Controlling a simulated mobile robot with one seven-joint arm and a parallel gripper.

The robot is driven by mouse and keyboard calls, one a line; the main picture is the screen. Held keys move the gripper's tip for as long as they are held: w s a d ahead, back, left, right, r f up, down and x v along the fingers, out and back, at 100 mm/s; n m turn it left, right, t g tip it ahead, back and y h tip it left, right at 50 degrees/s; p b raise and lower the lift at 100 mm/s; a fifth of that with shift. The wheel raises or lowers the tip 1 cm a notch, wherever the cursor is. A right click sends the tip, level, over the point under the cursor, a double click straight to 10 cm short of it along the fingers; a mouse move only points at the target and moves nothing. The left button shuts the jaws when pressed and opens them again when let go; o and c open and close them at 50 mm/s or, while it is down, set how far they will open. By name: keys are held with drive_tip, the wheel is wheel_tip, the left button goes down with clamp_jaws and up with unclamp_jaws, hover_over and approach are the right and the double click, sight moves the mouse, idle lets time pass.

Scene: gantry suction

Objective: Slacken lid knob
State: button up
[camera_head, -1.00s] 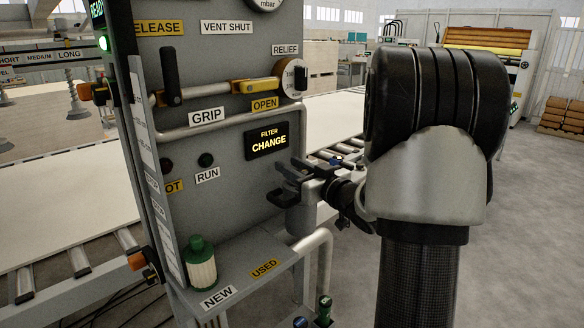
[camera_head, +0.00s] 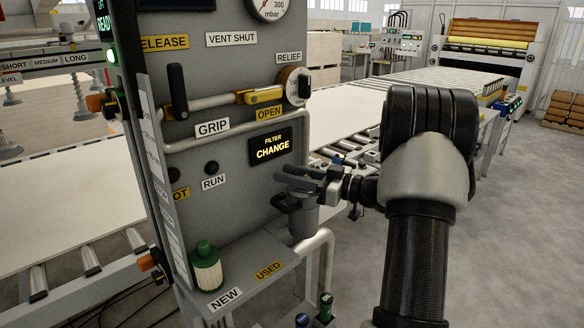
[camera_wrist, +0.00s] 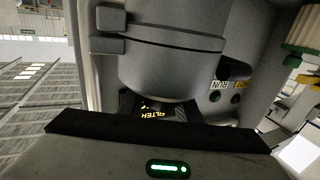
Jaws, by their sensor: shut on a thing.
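The grey filter housing (camera_head: 303,218) stands in front of the panel, below the lit "FILTER CHANGE" display (camera_head: 272,148). A dark lug sticks out on its left side near the top. My gripper (camera_head: 300,180) is at the top of the housing, reaching in from the right. It is shut on the lid knob, which the fingers hide. In the wrist view the housing (camera_wrist: 165,65) fills the upper middle, with a band and clamp blocks around it. A black gripper part (camera_wrist: 160,132) crosses below it.
A green-capped new filter (camera_head: 206,268) stands on the shelf by the "NEW" label; the "USED" spot looks empty. A bent grey pipe (camera_head: 318,255) runs close beside the housing. A valve lever (camera_head: 178,92) and relief knob (camera_head: 292,85) sit higher. Floor at right is clear.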

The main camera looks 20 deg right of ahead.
drive_tip(key=shift+s+a+n+g+y+p, duration=0.15)
drive_tip(key=shift+n+g+y+p, duration=0.15)
drive_tip(key=shift+n+g+y, duration=0.25)
drive_tip(key=o, duration=1.1)
drive_tip(key=shift+c, duration=0.2)
drive_tip(key=v, duration=1.7)
drive_tip(key=shift+d+p, duration=0.3)
